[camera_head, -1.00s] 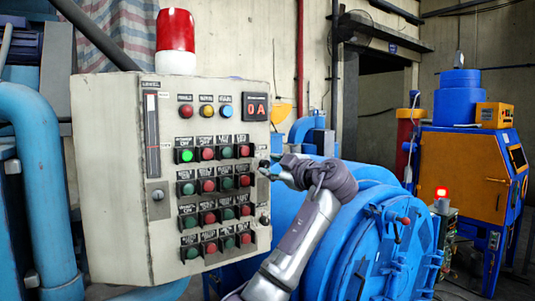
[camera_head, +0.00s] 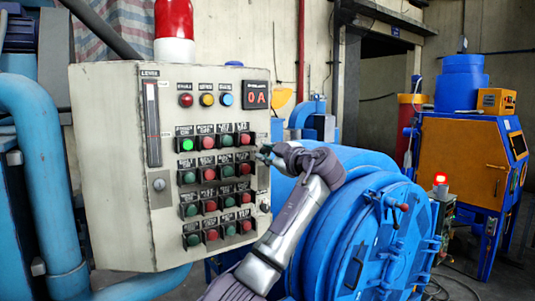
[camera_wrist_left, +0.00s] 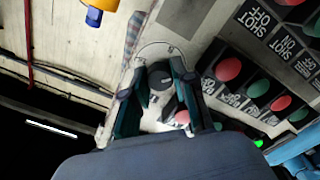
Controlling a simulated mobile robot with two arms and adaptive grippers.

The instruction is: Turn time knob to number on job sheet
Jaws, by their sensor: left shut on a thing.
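A grey control panel (camera_head: 110,180) carries a black rotary knob at its upper right edge, beside the rows of push buttons. In the left wrist view the round dark knob (camera_wrist_left: 161,79) sits between my two fingers, over a pale dial. My left gripper (camera_head: 264,155) is at this knob and shut on it; it also shows in the left wrist view (camera_wrist_left: 160,92). In the head view the fingers hide most of the knob, and its setting cannot be read. No job sheet is in view. My right gripper is not in view.
Red and green buttons (camera_head: 207,173) lie close left of the gripper. A red display (camera_head: 256,95) above reads "0A". A second, lower knob (camera_head: 264,207) is on the panel's right edge. A large blue drum machine (camera_head: 370,250) stands right behind my arm.

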